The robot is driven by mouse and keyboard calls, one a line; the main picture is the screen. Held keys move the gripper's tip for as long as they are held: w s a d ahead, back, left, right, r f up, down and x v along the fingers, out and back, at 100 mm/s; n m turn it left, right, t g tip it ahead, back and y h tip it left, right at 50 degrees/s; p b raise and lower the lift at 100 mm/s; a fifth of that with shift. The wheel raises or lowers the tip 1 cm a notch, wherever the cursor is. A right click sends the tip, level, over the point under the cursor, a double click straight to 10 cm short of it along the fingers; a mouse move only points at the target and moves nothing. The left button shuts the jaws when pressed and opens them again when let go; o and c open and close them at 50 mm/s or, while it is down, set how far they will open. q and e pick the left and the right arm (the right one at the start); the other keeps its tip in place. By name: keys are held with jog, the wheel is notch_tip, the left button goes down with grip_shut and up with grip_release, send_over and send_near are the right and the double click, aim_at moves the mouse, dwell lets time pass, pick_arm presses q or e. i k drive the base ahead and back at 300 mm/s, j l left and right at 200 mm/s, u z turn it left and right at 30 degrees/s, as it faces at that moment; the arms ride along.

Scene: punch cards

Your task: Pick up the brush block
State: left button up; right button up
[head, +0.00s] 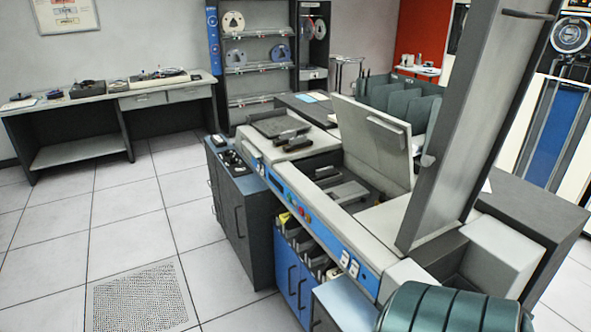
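A card machine (382,219) with a blue front panel stands at the centre right, its grey lid (372,138) raised. In its open bay lie a small dark block (327,173) and a grey block-like part (347,193). Small dark parts also lie on top of the dark cabinet (238,193) at the machine's left. I cannot tell which of these, if any, is the brush block. Neither of my grippers shows in the head view.
A tall grey panel (478,120) rises at the machine's right. A dark green ribbed rounded thing (452,312) fills the lower right. A desk (110,98) and tape shelves (258,60) stand at the back. The tiled floor (130,215) at left is open, with a perforated tile (143,298).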

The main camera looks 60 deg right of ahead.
aim_at(329, 172)
jog(key=i+j+z, duration=0.15)
jog(key=i, duration=0.2)
jog(key=i+j+z, duration=0.1)
jog(key=i, duration=0.25)
jog(key=i+z, duration=0.3)
jog(key=z, duration=0.15)
jog(key=i+z, duration=0.3)
jog(key=z, duration=0.15)
jog(key=i+j+z, duration=0.2)
jog(key=z, duration=0.25)
jog(key=i+j+z, duration=0.1)
jog(key=i+z, duration=0.15)
jog(key=z, duration=0.15)
jog(key=i+j+z, duration=0.2)
jog(key=z, duration=0.2)
jog(key=i+j+z, duration=0.2)
jog(key=z, duration=0.2)
jog(key=i+j+z, duration=0.1)
jog(key=j+z, duration=0.25)
jog(key=i+j+z, duration=0.15)
jog(key=j+z, duration=0.15)
jog(key=i+j+z, duration=0.1)
jog(key=j+z, duration=0.25)
jog(key=j, duration=0.15)
